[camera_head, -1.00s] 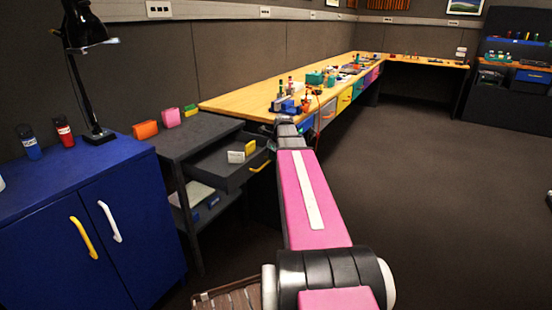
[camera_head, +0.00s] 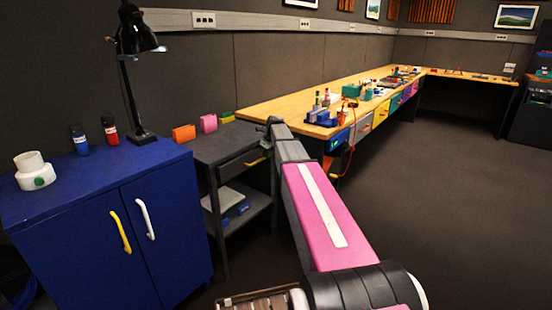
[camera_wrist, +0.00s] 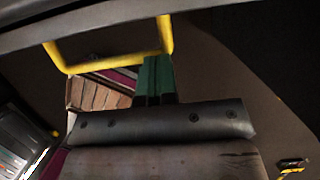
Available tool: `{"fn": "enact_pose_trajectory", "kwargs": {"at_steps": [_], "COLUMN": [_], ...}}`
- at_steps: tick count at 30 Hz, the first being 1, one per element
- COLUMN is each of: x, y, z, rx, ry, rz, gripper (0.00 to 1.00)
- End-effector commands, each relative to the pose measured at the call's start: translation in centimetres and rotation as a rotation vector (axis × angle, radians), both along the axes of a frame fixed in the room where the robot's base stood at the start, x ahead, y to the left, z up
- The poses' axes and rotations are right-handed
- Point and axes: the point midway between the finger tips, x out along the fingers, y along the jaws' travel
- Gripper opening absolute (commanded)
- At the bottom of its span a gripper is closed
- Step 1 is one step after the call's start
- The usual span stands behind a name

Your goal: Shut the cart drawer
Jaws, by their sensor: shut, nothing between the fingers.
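The grey cart (camera_head: 205,146) stands between the blue cabinet and the long bench. Its drawer (camera_head: 238,167) sits under the cart top with its front close to the cart's frame. I cannot tell whether a small gap is left. The yellow drawer handle (camera_head: 256,162) is partly beside my arm. In the wrist view the handle (camera_wrist: 112,64) crosses the upper left. My gripper (camera_wrist: 153,62) is shut and empty, its green fingers close beside the handle's right leg. I cannot tell whether they touch the drawer front. The head view hides the fingertips behind my arm.
The blue cabinet (camera_head: 110,225) with a lamp (camera_head: 135,75) stands left of the cart. Small orange (camera_head: 184,133) and pink (camera_head: 208,123) items sit on the cart top. The wooden bench (camera_head: 300,100) runs behind on the right. Open floor (camera_head: 440,200) lies to the right.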

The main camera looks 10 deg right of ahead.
Motion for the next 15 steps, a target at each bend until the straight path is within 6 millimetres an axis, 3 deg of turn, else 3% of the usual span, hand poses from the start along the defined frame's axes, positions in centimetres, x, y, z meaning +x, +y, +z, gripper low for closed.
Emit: {"fn": "enact_pose_trajectory", "kwargs": {"at_steps": [6,15], "x": [1.4,1.55], "y": [0.97,1.16], "z": [-0.09,-0.1], "rx": [-0.001,-0.002], "ry": [0.002,0.003], "rz": [0.0,-0.001], "gripper": [0.0,0.0]}}
